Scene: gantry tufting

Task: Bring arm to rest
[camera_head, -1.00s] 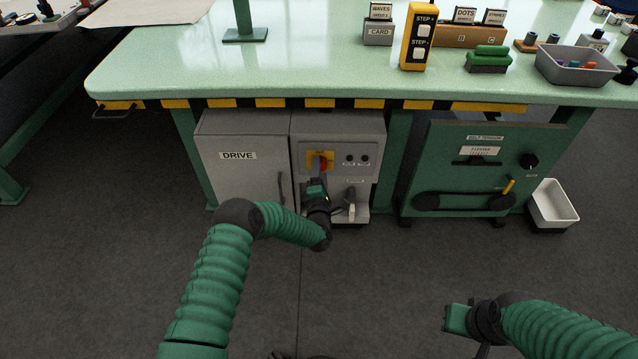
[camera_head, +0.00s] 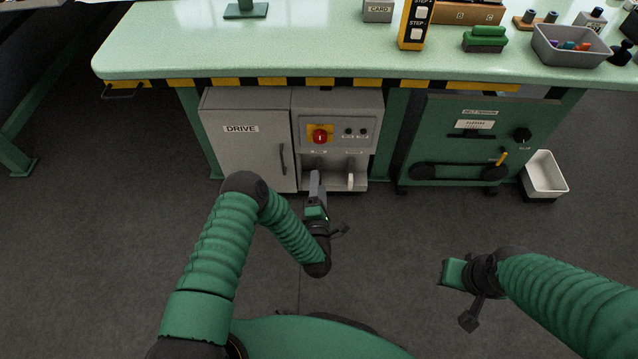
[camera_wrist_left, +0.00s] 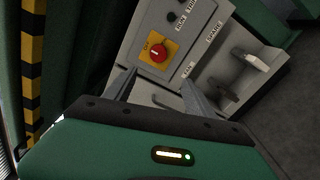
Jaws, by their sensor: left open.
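My left arm reaches in from the left in the head view, its elbow bent. Its gripper (camera_head: 316,184) hangs in front of the grey drive cabinet (camera_head: 243,152), below the red rotary switch (camera_head: 320,136) on its yellow plate. In the left wrist view the two fingers of the left gripper (camera_wrist_left: 155,90) stand apart with nothing between them, and the red switch (camera_wrist_left: 158,52) lies beyond the fingertips. My right arm enters from the lower right over the floor. Its green gripper housing (camera_head: 453,273) shows, but its fingers cannot be made out.
The pale green table (camera_head: 300,50) has a black and yellow striped front edge above the cabinet. A green belt tension unit (camera_head: 455,150) stands to the right, with a white bin (camera_head: 545,175) beside it. The grey floor in front is clear.

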